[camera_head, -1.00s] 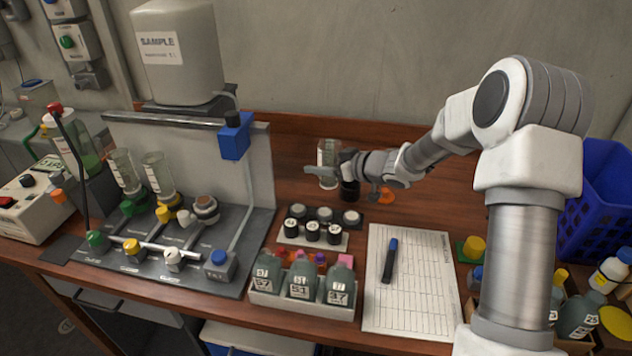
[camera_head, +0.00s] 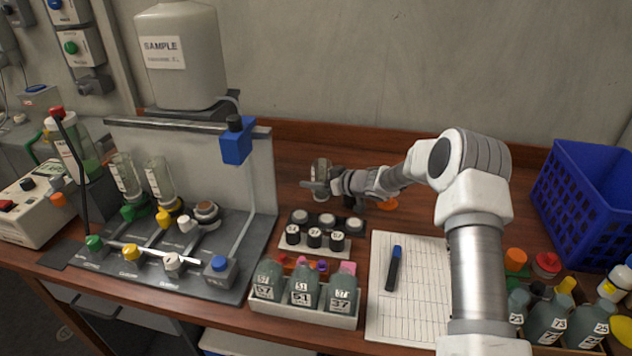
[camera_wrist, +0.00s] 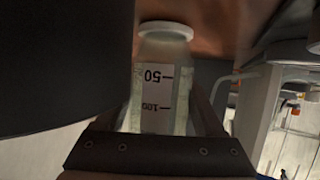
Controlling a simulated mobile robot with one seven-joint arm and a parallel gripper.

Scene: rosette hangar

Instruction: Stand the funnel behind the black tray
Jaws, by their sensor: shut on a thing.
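My gripper (camera_head: 319,188) is shut on a clear graduated glass vessel (camera_head: 320,170), which I take to be the funnel. It is held over the table, behind the small vial rack. In the wrist view the funnel (camera_wrist: 165,85) fills the space between the fingers, with a white end, a white scale label and inverted numbers 50 and 100. Whether its lower end touches the table cannot be told. Black-bodied vials with grey lids (camera_head: 327,220) stand in a row behind the pale rack (camera_head: 315,253); a dark holder under them may be the black tray, mostly hidden.
The grey rig (camera_head: 175,250) with two similar graduated vessels stands left. A blue basket (camera_head: 585,190) stands right. Wood behind the rack is mostly clear.

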